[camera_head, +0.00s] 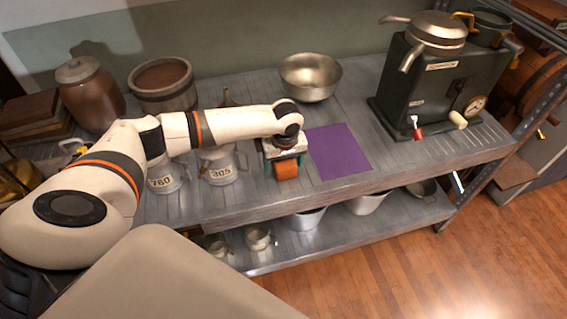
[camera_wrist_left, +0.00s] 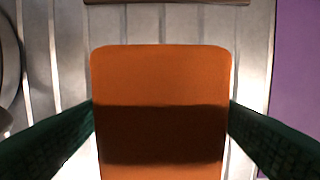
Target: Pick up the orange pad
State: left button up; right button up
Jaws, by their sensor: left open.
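The orange pad (camera_head: 287,171) is near the shelf's front edge in the head view, just left of a purple mat (camera_head: 340,152). In the left wrist view the pad (camera_wrist_left: 160,75) fills the middle, with a dark shadow across it. My left gripper (camera_head: 285,165) points down over the pad. Its green fingers (camera_wrist_left: 162,108) are open, one on each side of the pad, close to its edges; I cannot tell whether they touch it. My right gripper is not in view.
Metal measuring cans (camera_head: 222,170) stand left of the gripper. A metal bowl (camera_head: 310,75) sits behind, and a dark machine (camera_head: 430,90) stands at the right. The purple mat is bare. Pots (camera_head: 305,219) stand on the lower shelf.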

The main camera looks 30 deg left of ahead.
pick_arm(q)
jog(key=c, duration=1.1)
jog(key=shift+c, duration=0.2)
jog(key=shift+b, duration=0.45)
notch_tip(320, 180, up, 11)
jog(key=shift+f, duration=0.2)
jog(key=shift+o, duration=1.4)
jog(key=shift+c, duration=0.5)
